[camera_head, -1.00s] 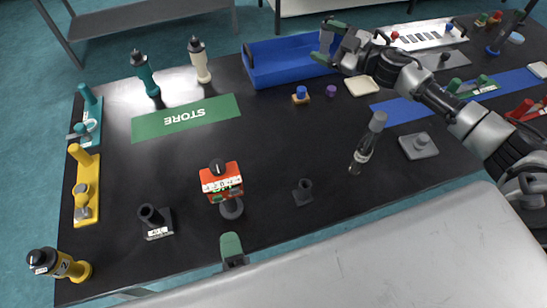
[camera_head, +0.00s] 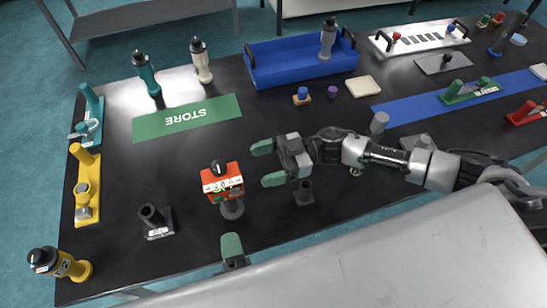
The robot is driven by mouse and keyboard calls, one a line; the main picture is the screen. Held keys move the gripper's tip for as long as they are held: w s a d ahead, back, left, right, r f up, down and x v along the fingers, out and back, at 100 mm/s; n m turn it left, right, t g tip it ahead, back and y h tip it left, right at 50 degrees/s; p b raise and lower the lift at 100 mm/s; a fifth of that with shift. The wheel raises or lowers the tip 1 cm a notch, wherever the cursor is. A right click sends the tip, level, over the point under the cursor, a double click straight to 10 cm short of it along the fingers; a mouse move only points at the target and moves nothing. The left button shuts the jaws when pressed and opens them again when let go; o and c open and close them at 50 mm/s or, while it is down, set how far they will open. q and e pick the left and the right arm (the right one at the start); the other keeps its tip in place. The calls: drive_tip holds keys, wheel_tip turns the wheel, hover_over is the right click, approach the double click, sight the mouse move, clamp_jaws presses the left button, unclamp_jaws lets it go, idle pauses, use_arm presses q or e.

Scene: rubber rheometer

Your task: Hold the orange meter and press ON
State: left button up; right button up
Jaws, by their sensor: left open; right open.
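The orange meter (camera_head: 222,184), with a black knob on top and small markings on its front, sits on a dark round stand (camera_head: 232,209) at the centre left. The ON label is too small to read. My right gripper (camera_head: 267,164) is open and empty to the right of the meter. Its green fingers point toward the meter without touching it. My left gripper (camera_head: 232,248) is below the meter at the table's front edge. Mainly one green fingertip of it shows, apart from the meter, with nothing seen in it.
A grey bottle (camera_head: 328,40) stands in the blue bin (camera_head: 285,65). A small dark holder (camera_head: 303,193) lies beneath my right arm. A black tube holder (camera_head: 155,221) stands left of the meter. The green STORE mat (camera_head: 150,127) is bare.

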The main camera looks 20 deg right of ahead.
sight(227, 174)
drive_tip(key=a, duration=0.8)
drive_tip(key=shift+a, duration=0.4)
drive_tip(key=shift+c, duration=0.2)
drive_tip(key=c, duration=0.7)
use_arm(q)
drive_tip(key=shift+c, duration=0.7)
use_arm(e)
drive_tip(key=shift+c, duration=0.5)
use_arm(q)
clamp_jaws()
